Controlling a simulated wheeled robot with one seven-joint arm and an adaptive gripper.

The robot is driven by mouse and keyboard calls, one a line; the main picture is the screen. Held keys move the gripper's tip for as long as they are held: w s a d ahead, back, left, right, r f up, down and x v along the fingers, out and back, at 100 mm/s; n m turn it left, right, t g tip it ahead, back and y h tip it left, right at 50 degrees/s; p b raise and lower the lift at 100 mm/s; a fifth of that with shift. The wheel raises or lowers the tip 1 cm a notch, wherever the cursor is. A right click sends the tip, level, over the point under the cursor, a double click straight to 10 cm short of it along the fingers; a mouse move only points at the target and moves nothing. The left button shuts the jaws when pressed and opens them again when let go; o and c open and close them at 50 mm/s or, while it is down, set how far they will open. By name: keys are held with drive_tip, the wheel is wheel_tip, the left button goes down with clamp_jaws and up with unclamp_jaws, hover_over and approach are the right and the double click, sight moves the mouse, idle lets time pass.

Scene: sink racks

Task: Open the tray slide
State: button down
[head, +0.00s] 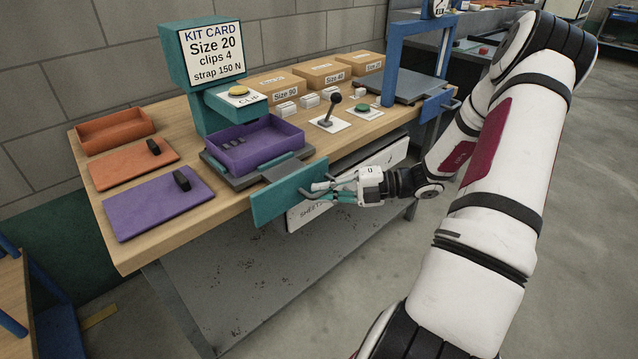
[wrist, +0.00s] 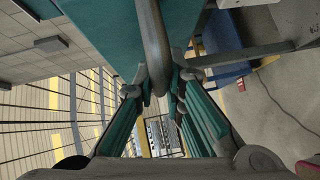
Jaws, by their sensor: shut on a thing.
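The tray slide has a teal front panel (head: 282,192) at the front edge of the bench, with a grey plate (head: 282,168) behind it. A purple tray (head: 268,158) with small dark pieces in it sits on the slide, below the teal clip dispenser (head: 205,72). My gripper (head: 316,190) is at the right part of the panel, shut on the slide's handle. In the wrist view the grey handle bar (wrist: 153,45) runs between the fingertips (wrist: 161,84), in front of the teal panel (wrist: 105,30). The fingers partly hide the handle in the head view.
A white sheet holder (head: 345,182) hangs under the bench edge behind my gripper. A lever (head: 328,112) and a green button (head: 362,107) stand to the right. Floor in front is clear.

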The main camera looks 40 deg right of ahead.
drive_tip(key=s+p, duration=0.7)
drive_tip(key=s, duration=0.7)
drive_tip(key=shift+s+d+p, duration=0.2)
drive_tip(key=shift+d+p, duration=0.1)
drive_tip(key=shift+p, duration=0.05)
drive_tip(key=c, duration=1.7)
unclamp_jaws()
drive_tip(key=shift+o, duration=0.2)
drive_tip(key=v, duration=1.2)
